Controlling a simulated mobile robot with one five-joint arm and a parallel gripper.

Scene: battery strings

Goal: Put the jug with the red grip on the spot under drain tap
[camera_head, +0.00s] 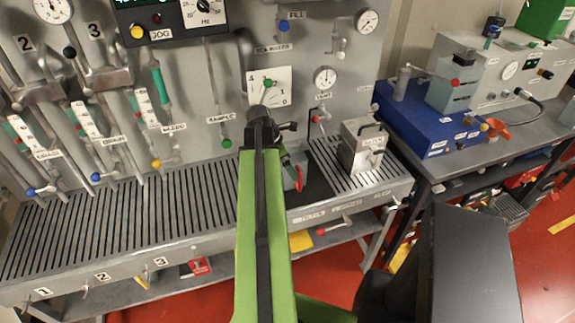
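A red grip (299,179) shows just right of my green arm. It is on a small grey vessel (289,176), likely the jug, at the edge of a dark pad (320,188) on the slatted bench. My arm hides much of the vessel. My gripper (284,130) is at the far end of the arm, above and behind the red grip. Its fingers are dark and small, so I cannot tell if they are open or hold anything. A red-knobbed tap (316,120) is on the back panel to the right; its label is too small to read.
A grey metal container (362,146) with a dark handle stands on the slats to the right. Taps and hoses hang from the panel on the left. The left slats (130,225) are mostly clear. A blue unit (430,120) stands on the right-hand table.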

